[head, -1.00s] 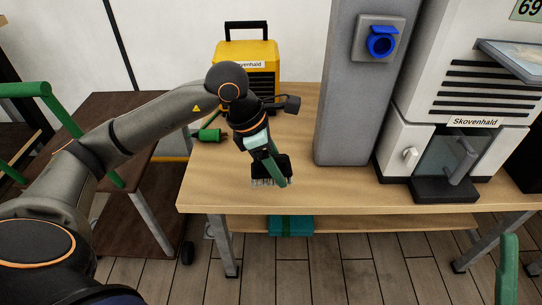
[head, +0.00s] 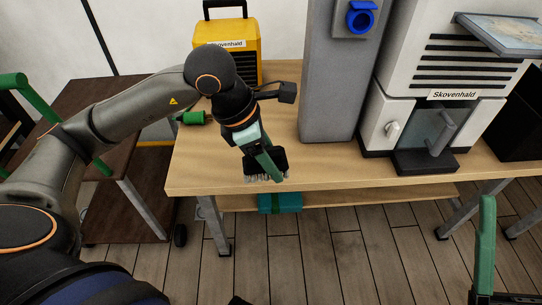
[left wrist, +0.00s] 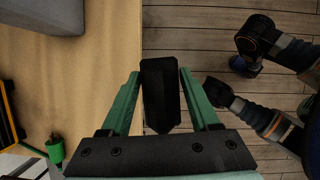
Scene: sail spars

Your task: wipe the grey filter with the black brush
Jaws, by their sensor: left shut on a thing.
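My left gripper (head: 268,160) is shut on the black brush (head: 252,162). The brush is held with its pale bristles down, in line with the table's front edge in the head view; I cannot tell its height. In the left wrist view the black brush (left wrist: 160,95) sits between the two green fingers. At the bottom right of the head view, a green upright finger on a dark base appears to be my right gripper (head: 486,245); its opening does not show.
The wooden table (head: 225,178) bears a grey column (head: 332,90), a white Skovenhald machine (head: 455,70) and a yellow box (head: 235,40). A green-handled tool (head: 194,118) lies left of my gripper. A teal case (head: 280,202) is under the tabletop. A dark cart (head: 140,190) stands left.

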